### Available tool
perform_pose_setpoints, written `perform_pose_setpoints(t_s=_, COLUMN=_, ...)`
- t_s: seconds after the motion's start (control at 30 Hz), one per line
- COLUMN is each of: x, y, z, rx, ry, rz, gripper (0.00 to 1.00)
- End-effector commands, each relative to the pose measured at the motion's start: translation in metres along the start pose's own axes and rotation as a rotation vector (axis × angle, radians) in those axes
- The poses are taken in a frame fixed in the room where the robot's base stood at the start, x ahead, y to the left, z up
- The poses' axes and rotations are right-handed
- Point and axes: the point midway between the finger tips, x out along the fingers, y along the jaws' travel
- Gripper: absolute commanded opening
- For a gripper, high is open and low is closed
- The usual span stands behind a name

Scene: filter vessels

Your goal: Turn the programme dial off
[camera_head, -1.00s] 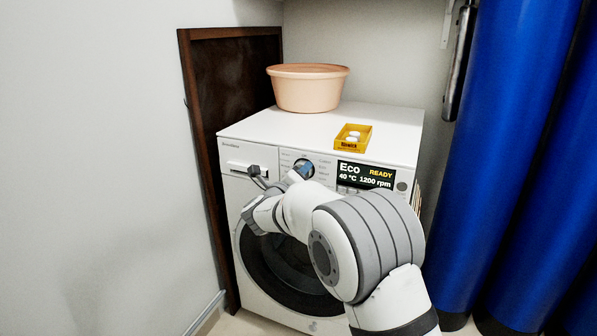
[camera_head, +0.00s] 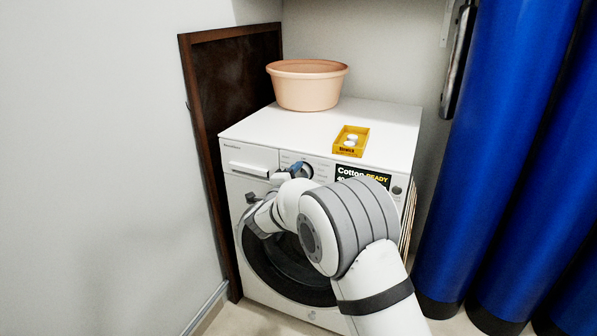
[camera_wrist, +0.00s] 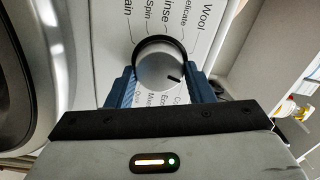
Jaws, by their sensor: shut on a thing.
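The washing machine (camera_head: 262,190) stands against the back wall, with its programme dial (camera_head: 304,171) on the front panel. The display (camera_head: 362,176) reads "Cotton" and "READY"; its lower part is hidden by my arm. In the wrist view the round dial (camera_wrist: 160,66) sits between the two blue fingers of my gripper (camera_wrist: 160,84), which are shut on it from both sides. The dial's dark mark points to the lower right, towards labels partly hidden by my gripper. Labels such as "Wool", "Delicate", "Rinse" and "Spin" show around the dial. My gripper (camera_head: 293,172) is mostly behind my arm in the head view.
A peach basin (camera_head: 308,86) and a yellow box with white tablets (camera_head: 351,141) stand on the machine's top. A detergent drawer (camera_head: 249,162) is left of the dial.

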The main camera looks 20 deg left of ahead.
Motion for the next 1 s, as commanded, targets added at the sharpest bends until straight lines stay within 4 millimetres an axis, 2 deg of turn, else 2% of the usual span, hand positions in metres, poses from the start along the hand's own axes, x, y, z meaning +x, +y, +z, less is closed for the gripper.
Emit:
perform_pose_setpoints(t_s=0.4, x=-0.0002, y=-0.0026, z=0.0006, rx=-0.208, ry=-0.002, rz=-0.001, gripper=0.25)
perform_pose_setpoints(t_s=1.0, x=-0.0005, y=-0.0015, z=0.0013, rx=-0.244, ry=-0.002, rz=-0.002, gripper=0.25)
